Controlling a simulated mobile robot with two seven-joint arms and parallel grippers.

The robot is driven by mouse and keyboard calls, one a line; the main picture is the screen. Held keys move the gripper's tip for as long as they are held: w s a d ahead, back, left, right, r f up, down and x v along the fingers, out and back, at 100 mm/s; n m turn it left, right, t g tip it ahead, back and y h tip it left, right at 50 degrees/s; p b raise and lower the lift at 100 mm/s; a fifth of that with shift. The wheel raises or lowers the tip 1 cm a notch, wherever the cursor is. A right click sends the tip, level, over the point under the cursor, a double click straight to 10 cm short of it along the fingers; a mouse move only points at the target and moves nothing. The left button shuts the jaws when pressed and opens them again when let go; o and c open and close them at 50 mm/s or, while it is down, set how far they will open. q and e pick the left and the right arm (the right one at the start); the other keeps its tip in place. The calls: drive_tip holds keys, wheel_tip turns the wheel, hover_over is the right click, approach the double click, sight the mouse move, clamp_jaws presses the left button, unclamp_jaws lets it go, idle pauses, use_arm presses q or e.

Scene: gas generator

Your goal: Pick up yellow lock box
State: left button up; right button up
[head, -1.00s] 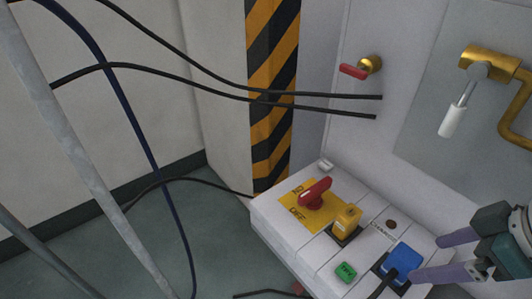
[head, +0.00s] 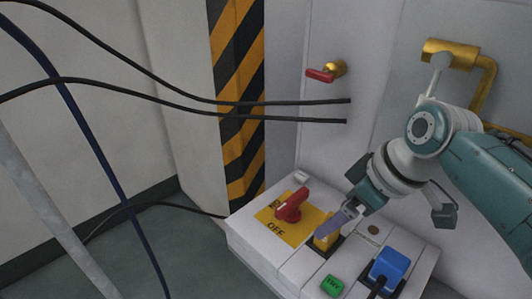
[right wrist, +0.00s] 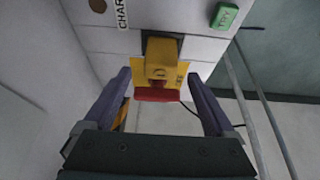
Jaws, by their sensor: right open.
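The yellow lock box (head: 324,242) sits on top of the white panel box, between the red rotary switch (head: 291,205) and the blue plug (head: 390,268). My right gripper (head: 340,222) is over the lock box and hides part of it. In the right wrist view the lock box (right wrist: 160,58) lies ahead between the spread purple fingers of my open right gripper (right wrist: 158,78). The red switch (right wrist: 156,95) and its yellow plate show beyond it. Whether the fingers touch the lock box cannot be told. My left gripper is not in view.
A green button (head: 332,285) is on the white panel box (head: 268,259) near the blue plug. A red-handled valve (head: 325,74) and a brass pipe (head: 452,52) are on the wall behind. Black cables (head: 285,102) and a grey bar (head: 52,205) are at left.

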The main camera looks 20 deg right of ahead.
sight(324, 245)
drive_tip(key=b+x, duration=0.1)
drive_tip(key=x, duration=0.2)
drive_tip(key=shift+f, duration=0.25)
drive_tip(key=shift+c, duration=0.2)
clamp_jaws()
